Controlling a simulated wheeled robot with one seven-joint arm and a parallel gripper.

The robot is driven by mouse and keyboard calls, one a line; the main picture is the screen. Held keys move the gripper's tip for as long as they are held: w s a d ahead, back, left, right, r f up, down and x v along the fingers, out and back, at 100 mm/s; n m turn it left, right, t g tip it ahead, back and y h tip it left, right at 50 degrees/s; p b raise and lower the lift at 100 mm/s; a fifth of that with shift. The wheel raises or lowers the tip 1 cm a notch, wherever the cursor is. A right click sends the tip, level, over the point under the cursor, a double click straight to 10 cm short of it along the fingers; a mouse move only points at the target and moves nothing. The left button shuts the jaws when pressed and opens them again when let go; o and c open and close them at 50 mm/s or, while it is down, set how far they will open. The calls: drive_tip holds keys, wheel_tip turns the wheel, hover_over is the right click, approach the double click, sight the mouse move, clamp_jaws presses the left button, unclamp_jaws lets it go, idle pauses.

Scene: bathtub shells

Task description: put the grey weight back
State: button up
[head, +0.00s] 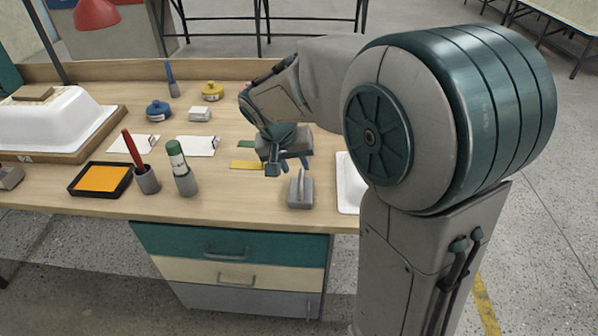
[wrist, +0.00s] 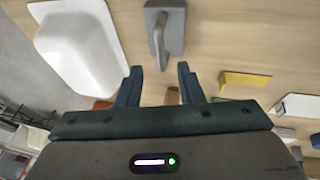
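A grey weight (head: 300,192) with an upright handle stands on the wooden bench near its front edge. In the wrist view the weight (wrist: 172,32) lies beyond my fingertips, with its handle towards the gap between them. My gripper (head: 288,166) points down just behind and above the weight. In the wrist view my gripper (wrist: 159,68) has its two fingers apart with nothing between them. A gap shows between the fingers and the weight. No spot marked for the weight can be made out.
A white shell (head: 348,185) lies right of the weight, partly behind my arm. Yellow (head: 246,165) and green (head: 246,144) strips lie left of my gripper. A green-capped bottle (head: 181,168), a cup (head: 147,180) with a red stick, and an orange pad (head: 101,179) stand further left.

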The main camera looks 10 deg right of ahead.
drive_tip(key=v, duration=0.5)
drive_tip(key=s+d+f+n+y, duration=0.1)
drive_tip(key=s+f, duration=0.1)
drive_tip(key=s, duration=0.7)
drive_tip(key=s+d+f+n+y, duration=0.2)
drive_tip(key=s, duration=0.7)
drive_tip(key=shift+g+y, duration=0.3)
drive_tip(key=shift+f, duration=0.1)
wheel_tip(320, 180, up, 8)
drive_tip(key=p, duration=0.7)
drive_tip(key=shift+d+f, duration=0.15)
